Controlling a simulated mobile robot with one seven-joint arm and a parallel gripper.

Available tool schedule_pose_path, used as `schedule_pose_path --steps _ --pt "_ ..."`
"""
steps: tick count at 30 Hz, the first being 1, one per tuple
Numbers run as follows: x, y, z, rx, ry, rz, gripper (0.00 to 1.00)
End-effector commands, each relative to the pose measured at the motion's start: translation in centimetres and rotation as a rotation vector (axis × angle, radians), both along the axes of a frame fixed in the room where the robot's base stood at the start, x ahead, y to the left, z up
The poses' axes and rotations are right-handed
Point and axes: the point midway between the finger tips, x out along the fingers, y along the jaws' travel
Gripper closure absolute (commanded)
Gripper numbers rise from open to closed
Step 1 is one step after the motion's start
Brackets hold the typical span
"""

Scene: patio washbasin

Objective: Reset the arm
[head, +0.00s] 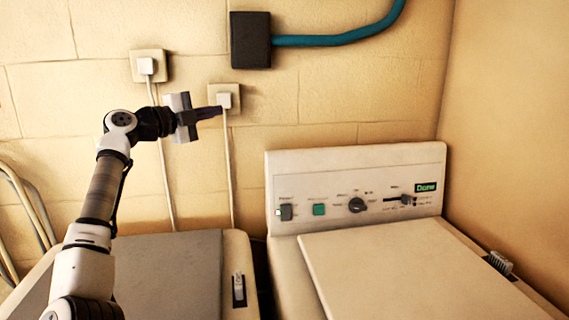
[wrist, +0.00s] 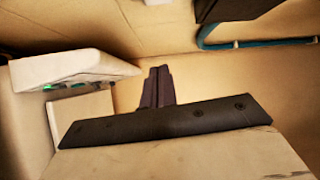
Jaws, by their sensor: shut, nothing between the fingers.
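My gripper (head: 217,112) is at the end of my raised arm in the head view, pointing right in front of the tiled wall. Its fingers are together and hold nothing. They also show closed side by side in the wrist view (wrist: 157,86). In the head view the fingertips overlap the lower part of the right wall plug (head: 225,99); whether they touch it I cannot tell. My arm rises from the lower left, above the left appliance (head: 185,265).
A washing machine (head: 365,170) with a panel reading "Done" and a closed lid (head: 400,270) stands at right. A left plug (head: 147,66) and hanging cords are behind my arm. A black box (head: 250,40) with a blue hose (head: 340,40) is above. Space above the lid is clear.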

Motion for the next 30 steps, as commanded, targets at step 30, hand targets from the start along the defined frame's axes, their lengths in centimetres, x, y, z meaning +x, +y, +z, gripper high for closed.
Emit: schedule_pose_path --steps 30 --pt "-1.8 3.9 2.8 -0.155 -0.078 0.050 1.00"
